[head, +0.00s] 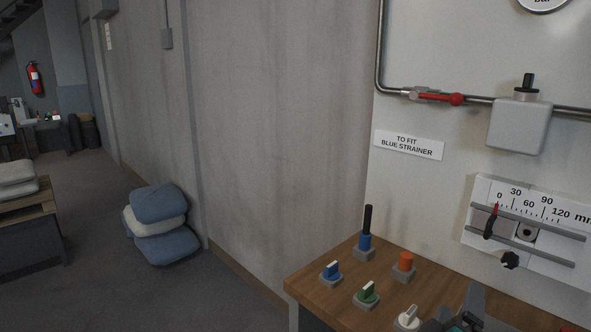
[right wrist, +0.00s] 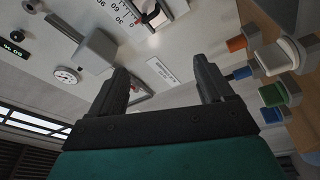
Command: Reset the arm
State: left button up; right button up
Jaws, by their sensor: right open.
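My right gripper (head: 462,312) shows at the bottom edge of the head view, over the wooden bench, just right of a white-handled knob (head: 407,318). In the right wrist view the right gripper (right wrist: 164,84) has its two dark fingers spread apart with nothing between them. It is open and empty. The rest of the right arm is outside the head view. My left gripper is in neither view.
The wooden bench (head: 338,299) carries blue (head: 331,272), green (head: 367,294) and orange (head: 404,266) fittings and an upright black-handled blue part (head: 366,232). Behind are a red-handled pipe valve (head: 438,97) and a slide scale (head: 530,222). Stacked sacks (head: 160,225) lie on the left floor.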

jog(key=s+a+f+n+t+y, duration=0.25)
jog(key=a+t+y, duration=0.35)
jog(key=a+y, duration=1.05)
jog(key=s+d+f+m+g, duration=0.1)
jog(key=s+f+g, duration=0.2)
jog(key=f, duration=0.3)
jog(key=s+d+f+m+g+h, duration=0.1)
jog(key=s+f+m+g, duration=0.1)
jog(key=s+f+g, duration=0.2)
jog(key=s+d+f+m+g+h, duration=0.1)
jog(key=s+f+m+g, duration=0.1)
jog(key=f, duration=0.8)
jog(key=shift+s+d+f+g, duration=0.2)
jog(key=shift+s+d+g, duration=0.1)
jog(key=shift+s+g, duration=0.65)
jog(key=shift+s, duration=0.1)
